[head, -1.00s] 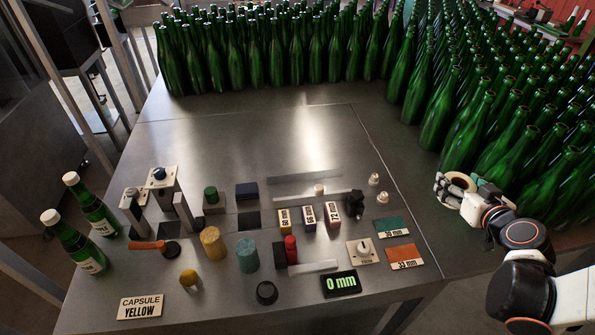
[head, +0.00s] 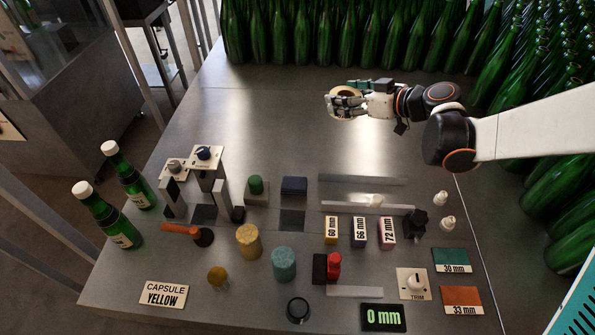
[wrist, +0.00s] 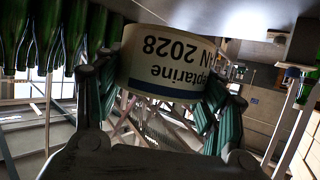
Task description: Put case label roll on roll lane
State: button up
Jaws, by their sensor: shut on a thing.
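The case label roll is a cream roll with a dark blue edge and printed text. In the wrist view the roll (wrist: 165,62) sits between the two green-padded fingers of my gripper (wrist: 158,100). In the head view my gripper (head: 346,102) is shut on the roll (head: 344,117) over the back middle of the steel table. The roll appears held above the table, clear of other things. Two parallel pale rails (head: 362,180) lie nearer on the table, below and slightly right of my gripper; I cannot tell for certain that they are the roll lane.
Green bottles (head: 350,45) crowd the back and right. Small boxes marked 60, 66 and 72 mm (head: 359,232) stand in front of the rails, with a black knob (head: 415,223) at their right end. The steel table (head: 250,125) is bare left of my gripper.

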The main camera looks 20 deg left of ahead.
aim_at(299, 150)
jog(key=s+a+r+n+g+y, duration=0.1)
jog(key=s+a+r+n+g, duration=0.1)
jog(key=a, duration=0.4)
jog(key=s+a+r+n+g, duration=0.2)
jog(key=a+r, duration=0.1)
jog(key=a, duration=0.2)
notch_tip(299, 150, down, 20)
jog(key=b, duration=0.5)
jog(key=shift+s+r, duration=0.1)
jog(key=shift+r, duration=0.05)
jog(key=shift+f+b, duration=0.2)
jog(key=shift+b, duration=0.1)
jog(key=o, duration=1.2)
jog(key=shift+c, duration=0.2)
jog(key=shift+r, duration=0.1)
